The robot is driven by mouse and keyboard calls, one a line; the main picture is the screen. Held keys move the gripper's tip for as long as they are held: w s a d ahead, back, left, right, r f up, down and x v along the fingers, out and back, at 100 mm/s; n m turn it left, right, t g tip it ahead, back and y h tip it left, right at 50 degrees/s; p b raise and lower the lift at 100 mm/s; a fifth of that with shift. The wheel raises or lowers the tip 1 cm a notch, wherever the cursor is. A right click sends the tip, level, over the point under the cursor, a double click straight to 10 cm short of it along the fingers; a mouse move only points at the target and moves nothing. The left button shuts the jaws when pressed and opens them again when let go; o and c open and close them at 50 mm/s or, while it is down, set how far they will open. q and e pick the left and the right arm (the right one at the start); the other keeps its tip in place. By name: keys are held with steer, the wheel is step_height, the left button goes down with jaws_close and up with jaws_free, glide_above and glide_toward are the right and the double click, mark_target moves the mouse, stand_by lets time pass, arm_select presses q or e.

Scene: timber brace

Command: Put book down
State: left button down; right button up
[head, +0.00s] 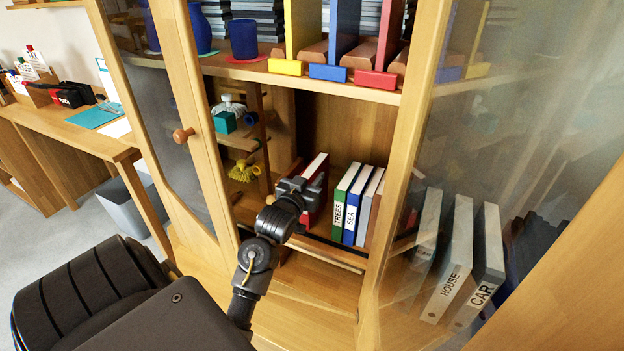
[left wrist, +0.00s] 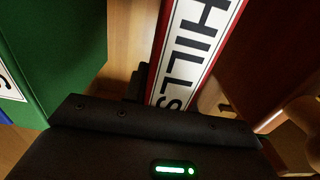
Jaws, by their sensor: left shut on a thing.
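A red book (head: 314,183) with a white spine label is in my left gripper (head: 303,190), inside the lower compartment of the wooden cabinet. In the left wrist view the label of the red book (left wrist: 197,45) reads HILLS, and the gripper (left wrist: 150,95) is shut on it. The book stands nearly upright, just left of a row of books. In that row are a green book (head: 342,198) marked TREES and a blue book (head: 356,205) marked SEA. A gap shows between the red and green books. Whether the red book touches the shelf is hidden. My right gripper is not in view.
Grey and white books stand right of the blue one. The cabinet's left door (head: 165,120) and right glass door (head: 480,170) flank the opening. An upper shelf (head: 300,78) runs above. Small side shelves hold a yellow item (head: 244,170) and a teal one (head: 226,122).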

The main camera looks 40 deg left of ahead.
arm_select(q)
steer(key=c, duration=1.6)
jaws_free()
steer(key=shift+f, duration=0.1)
steer(key=o, duration=0.5)
